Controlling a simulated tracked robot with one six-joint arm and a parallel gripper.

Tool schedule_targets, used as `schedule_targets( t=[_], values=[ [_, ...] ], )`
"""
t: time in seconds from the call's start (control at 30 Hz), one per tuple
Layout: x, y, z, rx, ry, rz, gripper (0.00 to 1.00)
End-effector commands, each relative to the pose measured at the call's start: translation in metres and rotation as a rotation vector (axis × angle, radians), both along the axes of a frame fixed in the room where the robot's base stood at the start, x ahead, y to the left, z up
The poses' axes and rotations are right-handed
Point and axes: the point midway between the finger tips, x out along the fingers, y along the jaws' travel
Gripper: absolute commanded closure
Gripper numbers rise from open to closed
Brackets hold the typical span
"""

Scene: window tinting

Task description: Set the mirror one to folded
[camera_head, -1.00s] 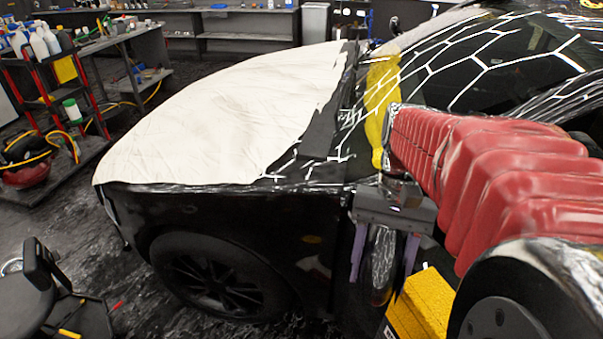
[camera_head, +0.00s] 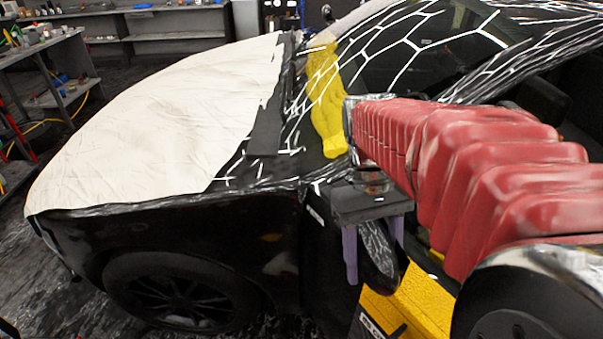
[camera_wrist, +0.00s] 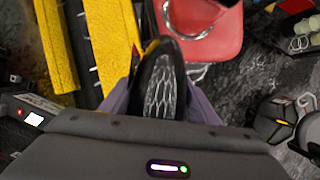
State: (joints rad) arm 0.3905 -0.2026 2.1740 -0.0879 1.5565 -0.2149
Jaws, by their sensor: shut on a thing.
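The mirror (camera_head: 378,252) is a dark oval housing with a white pattern, on the side of the black car (camera_head: 225,235). My gripper (camera_head: 374,255) is shut on it, with one purple finger on each side. In the wrist view the mirror (camera_wrist: 160,85) stands upright between the two fingers (camera_wrist: 160,105). In the head view it looks tilted, its lower end toward the right. Its joint to the door is hidden by my gripper and arm.
A yellow cloth (camera_head: 325,100) lies by the windshield base and a white cover (camera_head: 150,120) lies over the hood. A yellow step or box (camera_head: 410,305) stands just below the mirror. A red stool seat (camera_wrist: 205,30) shows in the wrist view.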

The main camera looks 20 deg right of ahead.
Motion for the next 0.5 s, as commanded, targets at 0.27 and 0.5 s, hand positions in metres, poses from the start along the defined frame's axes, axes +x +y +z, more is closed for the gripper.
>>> schedule_targets(
  t=[0.27, 0.5],
  values=[
    [0.0014, -0.0004, -0.0010, -0.001, -0.002, 0.023, 0.85],
    [0.0021, -0.0001, -0.0009, -0.004, -0.003, 0.026, 0.40]
  ],
)
